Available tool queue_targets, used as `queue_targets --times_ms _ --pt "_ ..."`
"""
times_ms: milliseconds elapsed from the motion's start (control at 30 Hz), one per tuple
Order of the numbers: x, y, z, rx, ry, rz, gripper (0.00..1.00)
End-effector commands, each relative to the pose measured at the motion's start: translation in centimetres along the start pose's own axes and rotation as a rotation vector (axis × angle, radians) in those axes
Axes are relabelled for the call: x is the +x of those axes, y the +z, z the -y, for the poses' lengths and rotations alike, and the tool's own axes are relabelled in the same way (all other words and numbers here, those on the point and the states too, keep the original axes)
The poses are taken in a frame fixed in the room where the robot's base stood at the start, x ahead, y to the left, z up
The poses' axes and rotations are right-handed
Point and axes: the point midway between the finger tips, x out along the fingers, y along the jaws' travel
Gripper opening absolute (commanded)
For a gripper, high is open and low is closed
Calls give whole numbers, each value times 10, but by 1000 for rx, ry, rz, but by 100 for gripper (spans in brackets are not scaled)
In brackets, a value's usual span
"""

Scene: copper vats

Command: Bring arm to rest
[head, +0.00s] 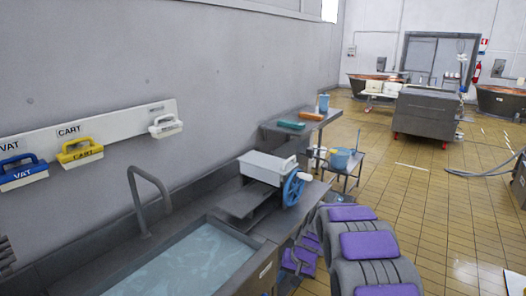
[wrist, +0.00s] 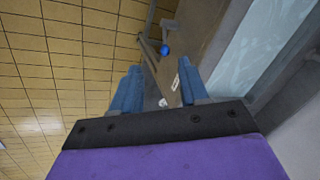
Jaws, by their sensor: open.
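My gripper (wrist: 160,88) shows in the wrist view with its two blue fingers well apart. It is open, and nothing is held between the fingers. It hangs beside the front edge of the metal sink counter (wrist: 208,45), over the tiled floor. My grey arm with purple pads (head: 372,245) is folded low at the bottom right of the head view, in front of the counter. In the head view I cannot clearly make out the gripper's fingers.
The water-filled sink (head: 190,262) with a curved tap (head: 148,190) lies left of my arm. A white machine with a blue wheel (head: 293,188) stands close behind. Brushes hang on the wall rack (head: 115,128). Tiled floor (head: 435,200) is open to the right; a hose (head: 495,172) lies there.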

Motion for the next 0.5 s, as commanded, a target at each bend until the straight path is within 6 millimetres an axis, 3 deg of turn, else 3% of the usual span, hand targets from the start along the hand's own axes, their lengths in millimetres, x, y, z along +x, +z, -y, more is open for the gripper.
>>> queue_targets --times_ms 133,500 --pt "-44 36 3 -18 29 22 44" --pt "-126 143 -2 -51 105 102 44"
